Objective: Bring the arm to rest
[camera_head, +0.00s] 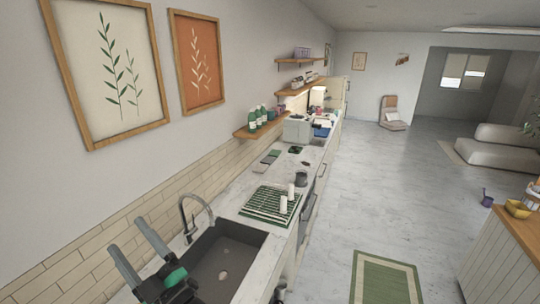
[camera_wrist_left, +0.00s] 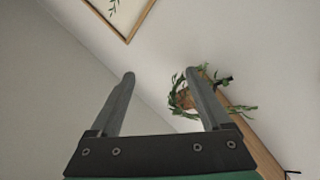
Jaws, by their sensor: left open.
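My left gripper (camera_head: 127,234) shows at the lower left of the head view, dark grey with green parts behind the fingers. Its two fingers are spread apart and point up and to the left, in front of the tiled wall and left of the sink. In the left wrist view the gripper (camera_wrist_left: 160,75) is open, with nothing between its fingers. My right gripper is in neither view.
A dark sink (camera_head: 226,266) with a curved faucet (camera_head: 194,213) lies right of the gripper. A trailing plant (camera_wrist_left: 184,98) hangs by the wall in the wrist view. The floor to the right is mostly clear.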

